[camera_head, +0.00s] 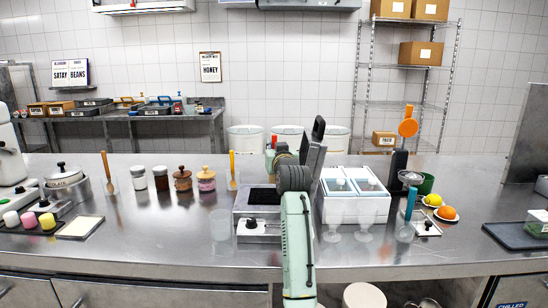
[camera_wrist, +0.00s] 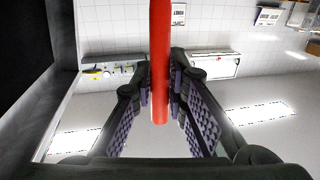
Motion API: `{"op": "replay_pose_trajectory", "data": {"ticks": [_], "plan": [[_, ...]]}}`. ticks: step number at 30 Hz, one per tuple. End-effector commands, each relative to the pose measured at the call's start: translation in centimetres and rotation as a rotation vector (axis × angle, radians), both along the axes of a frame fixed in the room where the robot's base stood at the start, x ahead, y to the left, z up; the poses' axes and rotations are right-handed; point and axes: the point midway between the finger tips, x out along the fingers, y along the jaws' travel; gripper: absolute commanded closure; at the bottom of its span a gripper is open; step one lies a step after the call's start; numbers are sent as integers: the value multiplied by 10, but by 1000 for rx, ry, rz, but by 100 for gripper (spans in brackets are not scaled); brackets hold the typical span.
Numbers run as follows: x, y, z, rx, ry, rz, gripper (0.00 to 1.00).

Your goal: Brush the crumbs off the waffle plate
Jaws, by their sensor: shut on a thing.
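My gripper (camera_wrist: 160,88) is shut on a red handle (camera_wrist: 159,60), which stands upright between the fingers in the wrist view. In the head view a small piece of the red handle (camera_head: 274,141) shows above my wrist; its lower end and any bristles are hidden. The waffle iron (camera_head: 246,228) stands on the counter, partly behind my arm, with its dark lid (camera_head: 317,136) raised. Part of its dark waffle plate (camera_head: 264,196) shows left of my arm. My gripper is above or behind the iron; the exact gap is unclear. I cannot make out crumbs.
A white tub unit (camera_head: 355,208) stands right of the iron, with clear glasses (camera_head: 364,222) in front. The front left counter (camera_head: 150,235) is clear.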

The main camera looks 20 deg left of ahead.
Motion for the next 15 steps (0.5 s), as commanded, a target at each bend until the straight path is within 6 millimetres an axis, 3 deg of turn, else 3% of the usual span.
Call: {"op": "replay_pose_trajectory", "data": {"ticks": [9,15], "plan": [[-3,-2,26,1,0,-1,100],[-3,-2,28,0,1,-2,100]]}}
